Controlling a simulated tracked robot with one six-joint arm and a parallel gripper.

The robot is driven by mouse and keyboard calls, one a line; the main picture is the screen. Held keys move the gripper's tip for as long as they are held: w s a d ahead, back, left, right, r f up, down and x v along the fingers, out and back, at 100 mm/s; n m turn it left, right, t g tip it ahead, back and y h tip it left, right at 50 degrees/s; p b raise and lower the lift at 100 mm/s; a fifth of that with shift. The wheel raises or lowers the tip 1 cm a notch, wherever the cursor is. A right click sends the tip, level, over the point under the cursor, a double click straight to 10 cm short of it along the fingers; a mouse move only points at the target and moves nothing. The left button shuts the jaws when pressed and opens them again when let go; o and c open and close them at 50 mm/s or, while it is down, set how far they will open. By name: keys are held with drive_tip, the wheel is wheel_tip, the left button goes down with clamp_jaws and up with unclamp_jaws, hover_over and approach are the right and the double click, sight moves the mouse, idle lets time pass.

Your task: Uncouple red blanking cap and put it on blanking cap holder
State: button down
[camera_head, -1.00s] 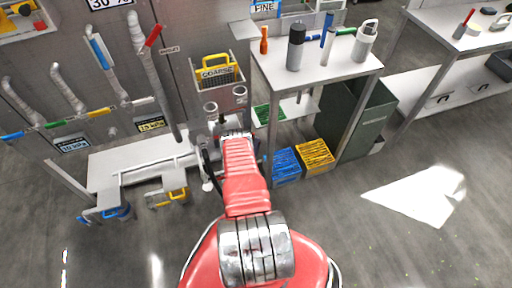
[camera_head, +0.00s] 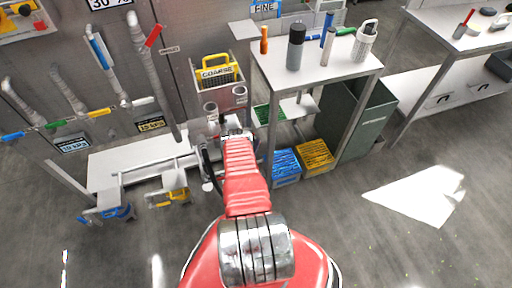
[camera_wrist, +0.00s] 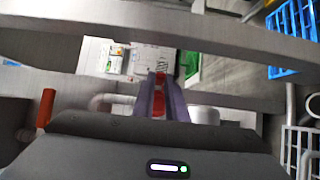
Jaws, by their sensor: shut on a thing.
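In the wrist view, my gripper (camera_wrist: 160,88) points away from the camera, its two purple-grey fingers close together. A red piece (camera_wrist: 159,104), seemingly the red blanking cap, shows between the fingers, which are shut on it. Most of it is hidden by the fingers, and I cannot tell whether it is still coupled to anything. In the head view my red arm reaches toward two grey pipe ends (camera_head: 210,107) below the yellow COARSE basket. The gripper and the cap are mostly hidden there behind the arm. I cannot make out the blanking cap holder for certain.
A grey table (camera_head: 335,72) with bottles stands right of my arm, with blue (camera_head: 286,167) and yellow (camera_head: 314,156) crates below. A white bench (camera_head: 130,160) lies left. In the wrist view a grey bar (camera_wrist: 190,28) crosses ahead, and an orange-red cylinder (camera_wrist: 46,108) stands left.

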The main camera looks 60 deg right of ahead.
drive_tip(key=shift+s+f, duration=0.1)
drive_tip(key=shift+s+d+n+t+y, duration=0.35)
drive_tip(key=shift+n+t, duration=0.35)
drive_tip(key=shift+t, duration=0.3)
drive_tip(key=shift+s+d+n+t+y, duration=0.15)
drive_tip(key=shift+d+n+t+y, duration=0.25)
drive_tip(key=shift+n+t, duration=0.45)
drive_tip(key=shift+s+d+n+t+y, duration=0.25)
drive_tip(key=shift+n+t+y, duration=0.25)
drive_tip(key=shift+t, duration=0.65)
drive_tip(key=shift+a, duration=0.1)
drive_tip(key=c, duration=1.8)
unclamp_jaws()
drive_tip(key=shift+o, duration=0.2)
drive_tip(key=v, duration=1.3)
drive_tip(key=shift+s+a, duration=0.25)
drive_tip(key=shift+s, duration=0.05)
